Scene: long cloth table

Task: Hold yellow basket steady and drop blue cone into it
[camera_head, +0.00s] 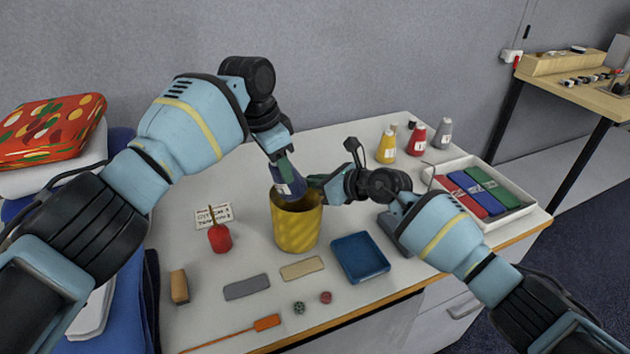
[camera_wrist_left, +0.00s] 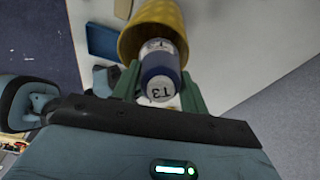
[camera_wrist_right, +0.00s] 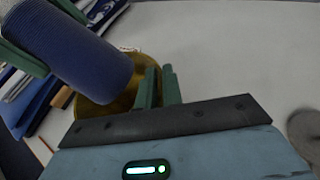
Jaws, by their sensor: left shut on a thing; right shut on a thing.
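The yellow basket (camera_head: 296,228) stands upright on the table in the head view. My right gripper (camera_head: 318,187) is shut on the yellow basket's rim at its right side, and the rim also shows in the right wrist view (camera_wrist_right: 88,108). My left gripper (camera_head: 284,172) is shut on the blue cone (camera_head: 290,187), which it holds tilted over the basket's mouth. The cone's labelled end, marked T3, shows between green fingers in the left wrist view (camera_wrist_left: 160,88). In the head view the cone's lower end is at the basket opening; how far it is inside cannot be told.
A blue tray (camera_head: 360,257) lies right of the basket, and a red apple-like object (camera_head: 219,237) lies left. A white tray (camera_head: 487,205) with coloured boxes sits at the right. Yellow (camera_head: 387,147), red (camera_head: 416,140) and grey (camera_head: 442,133) cones stand at the back.

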